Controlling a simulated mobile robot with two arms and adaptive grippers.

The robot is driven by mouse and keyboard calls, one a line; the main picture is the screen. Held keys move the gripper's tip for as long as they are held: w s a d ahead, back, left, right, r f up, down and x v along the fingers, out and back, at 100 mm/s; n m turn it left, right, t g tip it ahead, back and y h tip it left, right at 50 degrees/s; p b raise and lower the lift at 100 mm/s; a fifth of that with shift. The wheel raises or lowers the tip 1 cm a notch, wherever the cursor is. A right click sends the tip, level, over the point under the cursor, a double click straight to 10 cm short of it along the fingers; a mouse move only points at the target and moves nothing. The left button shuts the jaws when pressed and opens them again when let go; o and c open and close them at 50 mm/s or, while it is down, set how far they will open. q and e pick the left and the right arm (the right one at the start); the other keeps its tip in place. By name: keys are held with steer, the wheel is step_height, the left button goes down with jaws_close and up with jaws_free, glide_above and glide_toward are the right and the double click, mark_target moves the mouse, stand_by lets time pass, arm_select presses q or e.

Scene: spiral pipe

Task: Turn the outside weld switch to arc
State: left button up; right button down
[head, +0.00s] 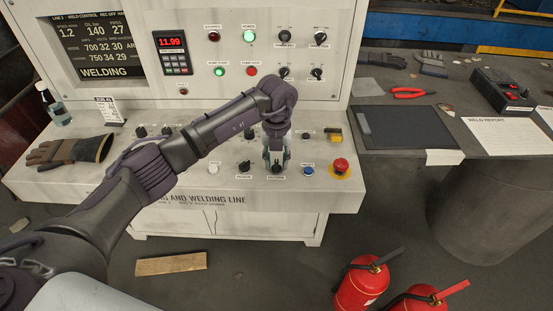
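The weld control console has a row of dark rotary knobs on its sloping front ledge. My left gripper (276,160) reaches down from above at a dark knob (277,169) near the front edge. The small label under this knob seems to read "OUTSIDE". The fingertips are at either side of the knob, but whether they touch it is too small to tell. The knob's pointer direction is mostly hidden. A similar dark knob (244,167) stands just left of it, with its own label. My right gripper is not in view.
A blue button (308,171) and a red emergency button (341,166) stand right of the gripper. A white knob (213,169) is to the left. The screen (98,45) reads "WELDING".

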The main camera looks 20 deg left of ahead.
arm_select(q)
jaws_close()
steer(key=m+b, duration=0.3)
steer(key=m, duration=0.1)
steer(key=shift+f, duration=0.1)
steer(key=shift+m+b, duration=1.5)
steer(key=shift+m, duration=0.9)
steer(key=shift+r, duration=0.2)
steer(key=shift+o, duration=0.8)
jaws_free()
